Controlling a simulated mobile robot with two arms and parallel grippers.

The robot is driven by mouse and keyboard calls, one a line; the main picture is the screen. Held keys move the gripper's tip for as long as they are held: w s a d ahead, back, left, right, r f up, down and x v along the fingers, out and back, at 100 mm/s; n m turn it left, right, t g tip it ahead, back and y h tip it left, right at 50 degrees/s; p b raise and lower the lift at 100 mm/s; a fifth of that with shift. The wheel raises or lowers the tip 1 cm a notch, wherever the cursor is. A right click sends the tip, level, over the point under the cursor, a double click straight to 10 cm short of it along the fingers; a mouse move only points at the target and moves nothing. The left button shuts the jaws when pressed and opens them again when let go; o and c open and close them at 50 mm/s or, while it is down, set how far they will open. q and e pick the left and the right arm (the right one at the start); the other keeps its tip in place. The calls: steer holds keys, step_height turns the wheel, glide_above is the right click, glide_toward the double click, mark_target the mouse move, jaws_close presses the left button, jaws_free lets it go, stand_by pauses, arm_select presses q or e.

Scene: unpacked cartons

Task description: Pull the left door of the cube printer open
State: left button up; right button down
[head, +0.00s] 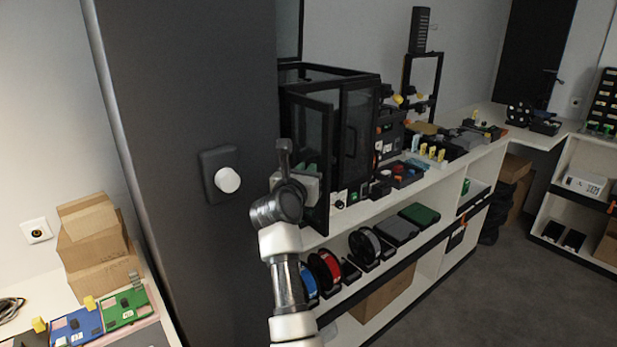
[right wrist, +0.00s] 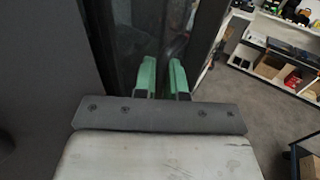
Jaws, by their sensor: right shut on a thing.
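The cube printer (head: 335,72) is a black-framed cabinet with glass panels on the white bench. Its left door (head: 312,120) stands out from the frame at an angle, partly open. The right door (head: 360,125) looks closed, with a dark upright handle. My right gripper (head: 308,178) is at the lower part of the left door. In the right wrist view its green fingertips (right wrist: 163,78) are shut on the dark handle of the left door (right wrist: 176,48). My wrist hides part of the grip in the head view. My left gripper is not in view.
A dark grey column (head: 190,90) with a white knob (head: 227,180) stands close on the left. Small devices (head: 400,172) line the bench right of the printer. Cardboard boxes (head: 92,240) stand at left. The floor (head: 500,290) at right is clear.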

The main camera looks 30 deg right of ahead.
steer(key=shift+r, duration=0.25)
steer(key=c, duration=1.5)
jaws_free()
steer(key=shift+w, duration=0.1)
steer(key=shift+o, duration=1.4)
steer(key=shift+w+f, duration=0.15)
steer(key=shift+f, duration=0.05)
